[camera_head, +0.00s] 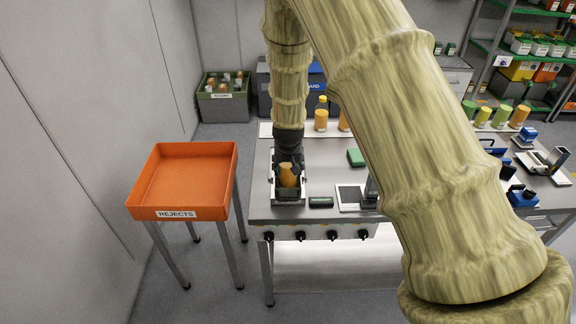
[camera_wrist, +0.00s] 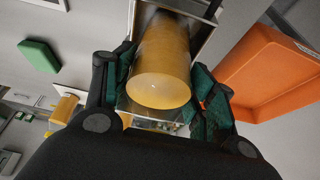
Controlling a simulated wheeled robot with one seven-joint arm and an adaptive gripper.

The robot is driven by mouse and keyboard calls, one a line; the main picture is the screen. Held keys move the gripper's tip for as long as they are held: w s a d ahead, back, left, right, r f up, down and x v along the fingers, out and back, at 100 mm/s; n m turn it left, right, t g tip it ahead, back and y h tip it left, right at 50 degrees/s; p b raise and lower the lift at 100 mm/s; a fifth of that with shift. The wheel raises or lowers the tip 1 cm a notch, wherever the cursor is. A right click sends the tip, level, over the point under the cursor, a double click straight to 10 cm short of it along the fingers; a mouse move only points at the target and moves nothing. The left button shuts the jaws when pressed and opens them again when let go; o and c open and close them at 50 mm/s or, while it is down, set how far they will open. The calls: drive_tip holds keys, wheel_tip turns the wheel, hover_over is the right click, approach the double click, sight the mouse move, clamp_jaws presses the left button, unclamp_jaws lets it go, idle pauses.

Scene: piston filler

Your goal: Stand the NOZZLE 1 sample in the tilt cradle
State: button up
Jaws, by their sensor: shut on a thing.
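My gripper (camera_head: 287,170) points down over the tilt cradle (camera_head: 288,202), a dark metal frame at the left front of the bench. It is shut on an amber cylindrical sample (camera_head: 288,178), which sits within the cradle's outline. In the wrist view the sample (camera_wrist: 160,75) lies between the green finger pads, its round end facing the camera. A metal part of the cradle (camera_wrist: 207,22) shows close beside it. I cannot see a NOZZLE 1 label, nor whether the sample rests on the cradle's floor.
An orange REJECTS tray (camera_head: 185,180) stands left of the bench. An amber bottle (camera_head: 321,115) stands behind my gripper, with another partly hidden beside it. A small dark display (camera_head: 321,202), a pale scale (camera_head: 350,198) and a green block (camera_head: 355,157) lie to the right.

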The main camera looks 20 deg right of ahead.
drive_tip(key=o, duration=1.3)
drive_tip(key=shift+f, duration=0.15)
drive_tip(key=shift+o, duration=0.2)
drive_tip(key=shift+r, duration=0.2)
drive_tip(key=b+v, duration=0.3)
drive_tip(key=v, duration=0.9)
drive_tip(key=shift+b, duration=0.3)
drive_tip(key=shift+f, duration=0.15)
drive_tip(key=s+d+f+n+g, duration=0.2)
drive_tip(key=s+d+f+g, duration=0.1)
drive_tip(key=s+f, duration=2.7)
drive_tip(key=s+a+f, duration=0.1)
drive_tip(key=s+f, duration=0.2)
drive_tip(key=s, duration=0.4)
drive_tip(key=s+f+g+y, duration=0.1)
drive_tip(key=s+f, duration=0.3)
drive_tip(key=s, duration=0.3)
drive_tip(key=shift+a+n, duration=0.4)
